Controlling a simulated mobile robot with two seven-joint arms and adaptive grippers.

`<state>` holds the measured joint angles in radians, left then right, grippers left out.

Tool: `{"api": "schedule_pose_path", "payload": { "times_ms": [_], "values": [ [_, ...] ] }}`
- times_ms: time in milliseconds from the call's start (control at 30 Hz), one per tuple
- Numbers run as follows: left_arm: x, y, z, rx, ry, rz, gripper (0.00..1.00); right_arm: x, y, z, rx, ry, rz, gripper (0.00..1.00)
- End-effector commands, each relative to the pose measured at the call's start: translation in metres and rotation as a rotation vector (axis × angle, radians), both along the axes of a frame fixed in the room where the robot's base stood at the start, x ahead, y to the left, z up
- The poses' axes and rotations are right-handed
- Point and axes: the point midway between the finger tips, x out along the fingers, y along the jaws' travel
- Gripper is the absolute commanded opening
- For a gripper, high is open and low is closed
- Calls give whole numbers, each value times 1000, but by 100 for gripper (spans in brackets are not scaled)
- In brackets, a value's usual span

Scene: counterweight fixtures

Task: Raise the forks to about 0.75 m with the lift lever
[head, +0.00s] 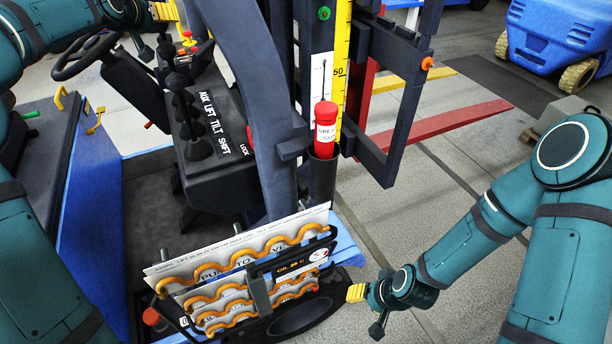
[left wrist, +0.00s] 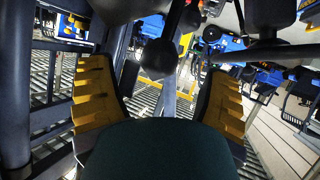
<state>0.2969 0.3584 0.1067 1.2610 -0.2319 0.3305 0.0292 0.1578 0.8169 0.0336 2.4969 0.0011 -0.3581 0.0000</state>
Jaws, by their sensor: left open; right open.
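A row of dark ball-topped levers (head: 187,112) stands on the black console beside the printed words AUX, LIFT, TILT, SHIFT. The LIFT label (head: 212,112) is second from the far end. My left gripper (head: 156,32) is open above and beyond the levers, near the steering wheel. In the left wrist view a round dark knob (left wrist: 160,58) on a stem shows between the spread yellow-padded fingers, apart from both; which lever it is, I cannot tell. My right gripper (head: 367,309) is open and empty, low by the front wheel. A yellow height scale (head: 343,75) shows a 50 mark.
The dark mast (head: 401,110) stands right of the console. A red-capped cylinder (head: 325,125) sits in a holder before it. Clipped sign plates (head: 240,262) fill the near side. A red bar (head: 452,121) lies low at right. A blue vehicle (head: 560,32) stands behind.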

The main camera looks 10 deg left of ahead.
Motion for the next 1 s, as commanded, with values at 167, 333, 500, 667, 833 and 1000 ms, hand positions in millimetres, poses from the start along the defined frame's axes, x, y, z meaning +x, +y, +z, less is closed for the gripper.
{"api": "schedule_pose_path", "payload": {
  "times_ms": [167, 333, 500, 667, 833, 1000],
  "values": [
    [-23, -2, 9, 1, -3, 0, 78, 0, 0, -15, 0, 0, 0, 47],
    [-44, -5, 19, 2, -4, 0, 78, 0, 0, -24, 0, 0, 0, 47],
    [-63, -8, 29, 1, -4, -1, 78, 0, 0, -30, 0, 0, 0, 47],
    [-71, -9, 33, 0, 0, -1, 78, 0, 0, -32, 0, 0, 0, 47],
    [-71, -9, 33, 0, 0, -1, 78, 0, 0, -32, 0, 0, 0, 47],
    [-71, -9, 33, 0, 0, 0, 78, 0, 0, -32, 0, 0, 0, 47]
  ]
}}
